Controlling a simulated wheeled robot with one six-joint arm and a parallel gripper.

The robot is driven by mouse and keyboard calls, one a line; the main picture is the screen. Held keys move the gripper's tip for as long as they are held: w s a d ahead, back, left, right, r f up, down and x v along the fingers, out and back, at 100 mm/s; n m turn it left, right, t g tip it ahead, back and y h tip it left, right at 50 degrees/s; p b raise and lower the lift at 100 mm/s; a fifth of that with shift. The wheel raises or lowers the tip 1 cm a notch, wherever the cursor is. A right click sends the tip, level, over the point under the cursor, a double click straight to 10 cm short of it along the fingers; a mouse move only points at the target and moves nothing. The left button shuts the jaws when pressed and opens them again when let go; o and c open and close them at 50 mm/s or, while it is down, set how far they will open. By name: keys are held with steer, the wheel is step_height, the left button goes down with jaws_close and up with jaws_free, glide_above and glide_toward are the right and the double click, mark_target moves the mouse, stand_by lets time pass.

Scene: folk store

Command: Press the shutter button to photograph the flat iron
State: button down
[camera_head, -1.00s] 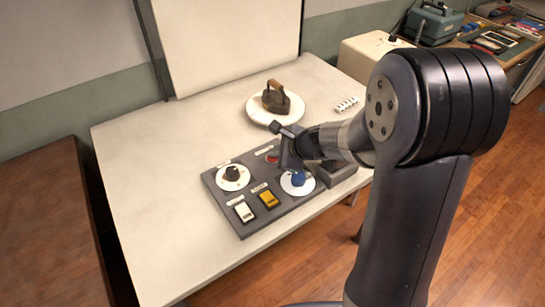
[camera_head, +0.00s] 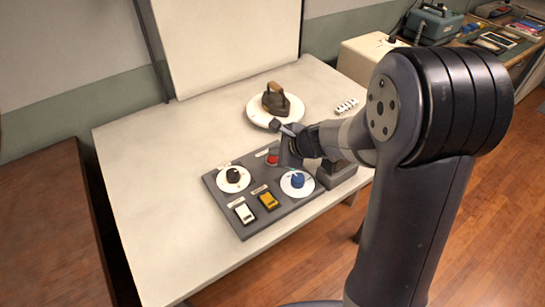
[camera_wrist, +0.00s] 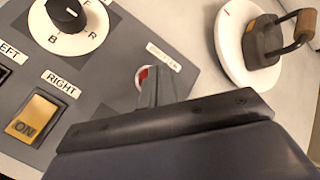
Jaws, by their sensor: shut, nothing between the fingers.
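The dark flat iron (camera_head: 274,99) with a brown wooden handle stands on a round white disc (camera_head: 259,117). Both also show in the wrist view, the iron (camera_wrist: 262,44) at upper right on the disc (camera_wrist: 229,45). The red button (camera_head: 272,159) sits at the back of the grey control panel (camera_head: 236,219). In the wrist view the button (camera_wrist: 143,74) is partly hidden behind my fingers. My gripper (camera_wrist: 158,72) is shut and empty, its tips over or beside the button. I cannot tell whether they touch it. In the head view my gripper (camera_head: 287,160) is just right of the button.
The panel has a black knob (camera_head: 233,175), a blue knob (camera_head: 297,180), a white switch (camera_head: 244,213) and a yellow switch (camera_head: 267,200) reading ON in the wrist view. The table's left side is clear.

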mark_target(276, 160)
steer(key=shift+r, duration=0.1)
step_height(276, 160, up, 5)
steer(key=p, duration=0.4)
stand_by(0.9)
